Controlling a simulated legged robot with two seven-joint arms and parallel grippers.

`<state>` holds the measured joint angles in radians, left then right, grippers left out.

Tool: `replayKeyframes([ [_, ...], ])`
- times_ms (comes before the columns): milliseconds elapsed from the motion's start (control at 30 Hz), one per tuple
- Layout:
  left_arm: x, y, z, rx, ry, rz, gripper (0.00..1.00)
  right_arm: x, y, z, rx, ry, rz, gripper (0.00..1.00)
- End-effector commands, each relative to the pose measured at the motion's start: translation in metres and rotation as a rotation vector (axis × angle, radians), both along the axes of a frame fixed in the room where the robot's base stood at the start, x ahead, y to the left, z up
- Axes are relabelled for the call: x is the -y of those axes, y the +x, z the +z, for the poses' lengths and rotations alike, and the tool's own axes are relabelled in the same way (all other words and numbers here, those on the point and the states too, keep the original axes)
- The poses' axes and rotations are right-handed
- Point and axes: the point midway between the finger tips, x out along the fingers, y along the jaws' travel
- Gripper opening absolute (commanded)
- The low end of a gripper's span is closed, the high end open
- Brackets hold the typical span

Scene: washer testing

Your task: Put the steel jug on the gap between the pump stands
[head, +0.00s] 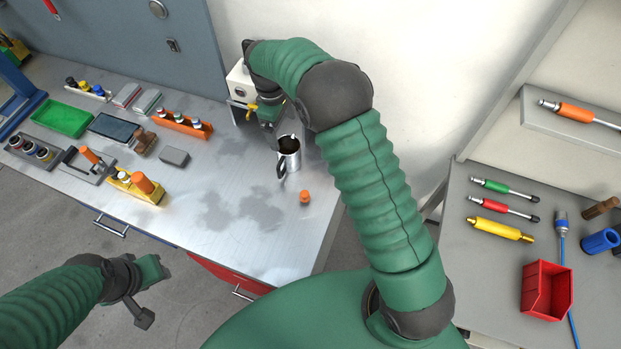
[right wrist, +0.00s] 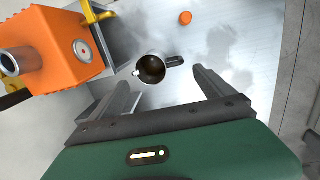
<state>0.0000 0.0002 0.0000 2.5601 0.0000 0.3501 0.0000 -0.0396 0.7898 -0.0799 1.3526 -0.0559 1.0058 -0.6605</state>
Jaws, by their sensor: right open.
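The steel jug (head: 288,155) stands upright on the grey bench top, its dark mouth facing up and its handle toward the front. In the right wrist view the jug (right wrist: 151,69) appears between and beyond my open fingers. My right gripper (head: 272,136) is just behind and left of the jug in the head view, empty. The right wrist view shows an orange block (right wrist: 65,50) with a steel cylinder and yellow clamps. I cannot tell which are the pump stands. My left gripper (head: 145,292) hangs before the bench; its jaws are unclear.
A small orange piece (head: 305,197) lies in front of the jug. An orange rack (head: 182,124), a grey block (head: 174,157) and a yellow holder (head: 137,187) stand on the left. The bench middle is clear. A second bench (head: 464,260) at right holds tools and a red bin (head: 547,291).

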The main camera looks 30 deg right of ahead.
Motion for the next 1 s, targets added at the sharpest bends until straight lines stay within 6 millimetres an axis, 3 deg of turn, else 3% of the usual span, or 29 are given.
replayKeyframes([
  [200,0.000,0.000,0.000,0.000,0.000,0.000,0.36,-0.013,-0.083,0.026,0.123,0.073,-0.280,0.92],
  [400,0.000,0.000,0.000,0.000,0.000,0.000,0.36,-0.026,-0.176,0.028,0.218,0.138,-0.524,0.92],
  [500,0.000,0.000,0.000,0.000,0.000,0.000,0.36,-0.029,-0.210,0.025,0.249,0.160,-0.606,0.92],
  [633,0.000,0.000,0.000,0.000,0.000,0.000,0.36,-0.031,-0.231,0.022,0.266,0.172,-0.657,0.92],
  [867,0.000,0.000,0.000,0.000,0.000,0.000,0.36,-0.031,-0.233,0.021,0.266,0.173,-0.663,0.92],
  [1000,0.000,0.000,-0.021,0.001,0.000,0.000,0.36,-0.031,-0.233,0.000,0.264,0.173,-0.661,0.92],
])
